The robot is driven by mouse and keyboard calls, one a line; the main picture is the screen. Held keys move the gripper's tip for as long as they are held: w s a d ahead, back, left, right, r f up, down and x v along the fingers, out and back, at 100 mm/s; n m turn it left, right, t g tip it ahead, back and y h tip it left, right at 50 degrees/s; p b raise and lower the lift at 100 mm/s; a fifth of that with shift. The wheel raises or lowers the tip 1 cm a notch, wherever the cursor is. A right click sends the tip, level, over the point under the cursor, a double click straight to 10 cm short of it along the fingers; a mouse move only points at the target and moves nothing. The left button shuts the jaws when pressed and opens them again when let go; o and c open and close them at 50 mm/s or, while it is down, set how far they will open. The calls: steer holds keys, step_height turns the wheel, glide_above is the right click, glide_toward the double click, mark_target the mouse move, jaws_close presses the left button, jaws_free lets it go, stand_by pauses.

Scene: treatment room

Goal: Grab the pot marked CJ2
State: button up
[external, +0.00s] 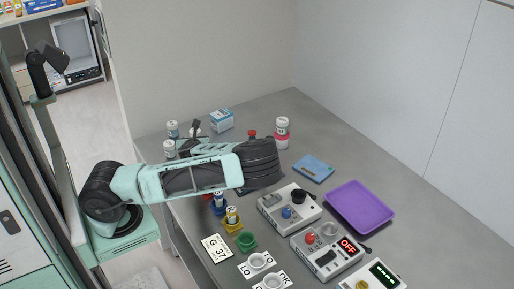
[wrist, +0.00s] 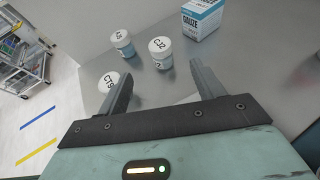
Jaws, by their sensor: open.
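The pot marked CJ2 (wrist: 160,56) is a small white-lidded jar with a blue band, upright on the grey counter. In the wrist view it stands ahead of my gripper (wrist: 161,68), lined up between the two fingertips. The fingers are apart with nothing held. A similar pot (wrist: 122,42) stands to its left and slightly farther, its label hard to read. Another pot (wrist: 108,80), marked something like CT9, is at the left finger and partly hidden by it. In the external view my gripper (external: 188,138) is at the pots, and the arm partly covers them.
A blue and white gauze box (wrist: 202,18) stands right of and behind the CJ2 pot. In the external view a white bottle with a pink band (external: 282,132), a purple tray (external: 360,206) and several devices stand right of the arm. The counter's left edge lies near the pots.

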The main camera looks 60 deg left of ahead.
steer(key=p+x, duration=0.1)
steer(key=x, duration=1)
steer(key=shift+a+f, duration=0.15)
steer(key=shift+p+x, duration=0.75)
steer(key=shift+x, duration=1.45)
steer(key=shift+f, duration=0.1)
steer(key=c, duration=1.1)
